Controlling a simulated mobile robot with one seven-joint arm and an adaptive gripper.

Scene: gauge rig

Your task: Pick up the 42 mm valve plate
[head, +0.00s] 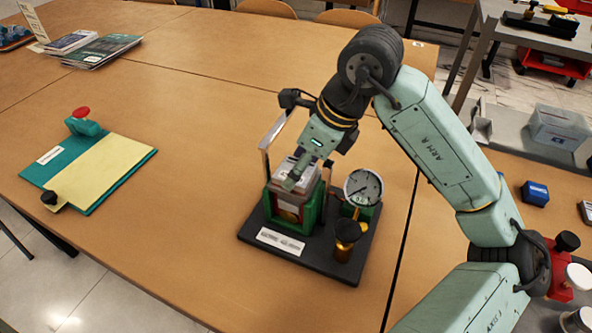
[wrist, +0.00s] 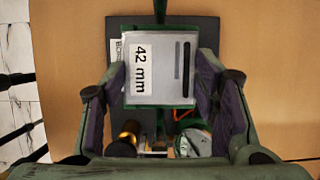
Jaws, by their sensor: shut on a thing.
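The 42 mm valve plate (wrist: 170,68) is a grey block with a white label reading "42 mm" in the wrist view. It sits between the two fingers of my gripper (wrist: 165,85), with the fingers shut on its sides. In the head view the plate (head: 296,173) is at the top of the green frame of the gauge rig, and my gripper (head: 292,176) comes down on it from above. I cannot tell whether the plate still touches the frame.
The rig's dark base (head: 262,247) carries a dial gauge (head: 362,188) and a black and brass knob (head: 347,236) close to my gripper. A metal handle (head: 267,143) stands up beside the frame. A teal clipboard (head: 60,172) lies left; the table between is clear.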

